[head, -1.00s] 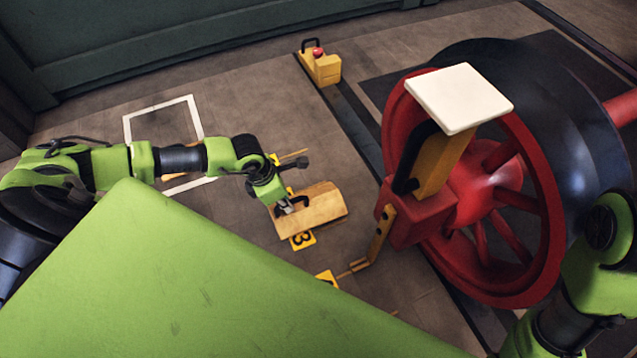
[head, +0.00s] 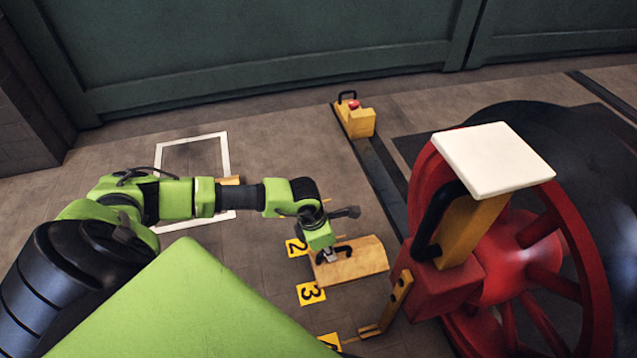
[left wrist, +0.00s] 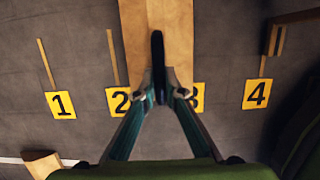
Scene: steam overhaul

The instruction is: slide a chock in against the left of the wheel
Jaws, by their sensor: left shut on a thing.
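The wooden chock (head: 358,264) has a sloped top and a black handle. My left gripper (head: 328,254) is shut on that handle. In the left wrist view the two fingers (left wrist: 160,96) pinch the handle above the chock (left wrist: 184,28). I cannot tell whether the chock touches the floor. The red spoked wheel (head: 540,228) stands to the right, with a visible gap between it and the chock. A red box, a yellow block and a white plate hide part of the wheel. My right gripper is out of view.
Yellow number cards lie on the floor, including 2 (head: 297,248) and 3 (head: 310,293). A yellow bracket (head: 398,300) hangs beside the red box, near the chock. A white outlined square (head: 226,150) is at left.

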